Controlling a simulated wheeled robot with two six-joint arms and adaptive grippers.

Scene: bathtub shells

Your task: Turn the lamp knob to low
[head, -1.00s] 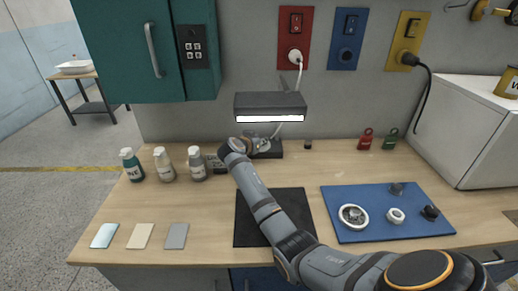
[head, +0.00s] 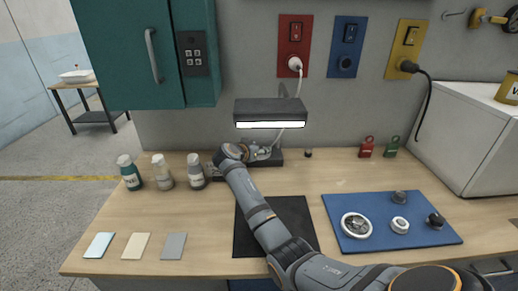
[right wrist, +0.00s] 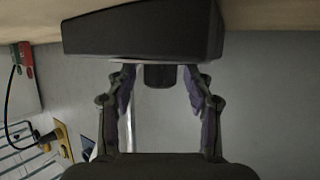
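The lamp (head: 270,107) stands at the back of the workbench, its wide dark head lit by a bright white strip. Its dark base (right wrist: 140,30) fills the top of the right wrist view, with the short dark knob (right wrist: 160,76) sticking out from it. My right gripper (right wrist: 159,86) is open, one finger on each side of the knob, with gaps visible on both sides. In the head view my right gripper (head: 258,153) is at the lamp base, small and partly hidden by my wrist. The knob's setting cannot be read. My left gripper is not in view.
Several bottles (head: 163,172) stand left of my right wrist. A black mat (head: 245,235) lies under my forearm. A blue board (head: 380,238) with round parts is at the right. Red (head: 367,147) and green (head: 392,147) padlock-like items stand near the wall.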

